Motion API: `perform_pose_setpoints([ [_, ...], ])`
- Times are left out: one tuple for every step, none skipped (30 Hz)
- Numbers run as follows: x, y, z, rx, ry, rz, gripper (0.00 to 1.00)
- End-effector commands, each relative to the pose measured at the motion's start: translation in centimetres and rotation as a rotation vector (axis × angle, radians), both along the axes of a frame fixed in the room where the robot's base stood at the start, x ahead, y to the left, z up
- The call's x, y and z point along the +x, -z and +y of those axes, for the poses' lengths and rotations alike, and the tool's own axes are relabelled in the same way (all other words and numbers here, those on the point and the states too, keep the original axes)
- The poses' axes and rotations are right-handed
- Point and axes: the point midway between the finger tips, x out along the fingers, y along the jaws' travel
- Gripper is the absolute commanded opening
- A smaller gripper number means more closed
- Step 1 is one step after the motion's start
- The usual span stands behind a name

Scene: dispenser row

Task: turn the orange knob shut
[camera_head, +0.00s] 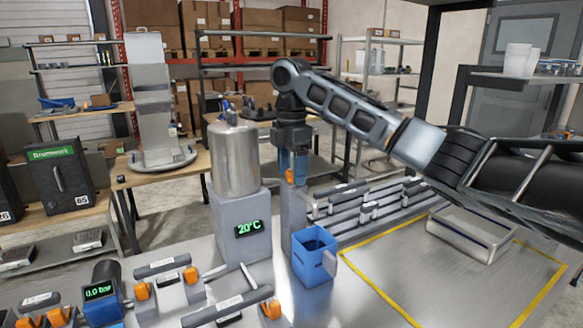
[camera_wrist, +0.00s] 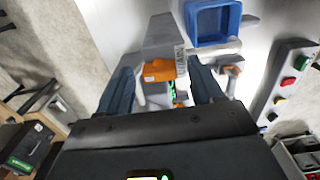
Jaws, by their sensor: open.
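An orange knob (camera_head: 290,177) shows just below my gripper (camera_head: 293,160) at the top of a grey post (camera_head: 291,215). In the wrist view the orange knob (camera_wrist: 159,70) lies between the two dark fingers of my gripper (camera_wrist: 160,78). The fingers are apart, with a gap on each side, and I see no contact. The gripper points down and hides part of the post's top. A blue square cup (camera_head: 313,268) with a grey handle stands at the foot of the post; it also shows in the wrist view (camera_wrist: 190,25).
A grey dispenser with a steel tank (camera_head: 235,160) and a "20°C" display (camera_head: 249,229) stands left of the post. Several other orange knobs (camera_head: 190,275) sit front left. The table there is mostly clear.

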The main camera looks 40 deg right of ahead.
Motion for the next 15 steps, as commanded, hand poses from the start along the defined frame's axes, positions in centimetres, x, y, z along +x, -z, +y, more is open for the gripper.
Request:
perform_pose_setpoints([
  [0.00,0.04,-0.01,0.000,0.000,0.000,0.66],
  [0.00,0.05,-0.01,0.000,0.000,0.000,0.66],
  [0.00,0.05,-0.01,0.000,0.000,0.000,0.66],
  [0.00,0.05,-0.01,0.000,0.000,0.000,0.66],
  [0.00,0.05,-0.01,0.000,0.000,0.000,0.66],
  [0.00,0.05,-0.01,0.000,0.000,0.000,0.66],
  [0.00,0.04,-0.01,0.000,0.000,0.000,0.63],
  [0.00,0.04,-0.01,0.000,0.000,0.000,0.60],
  [-0.01,0.04,0.00,0.000,0.000,0.000,0.56],
  [-0.01,0.04,0.00,0.000,0.000,0.000,0.54],
  [-0.01,0.04,0.00,0.000,0.000,0.000,0.51],
  [-0.01,0.03,0.00,0.000,0.000,0.000,0.47],
  [-0.01,0.03,0.00,0.000,0.000,0.000,0.44],
  [-0.01,0.03,0.00,0.000,0.000,0.000,0.41],
  [-0.01,0.03,0.00,0.000,0.000,0.000,0.37],
])
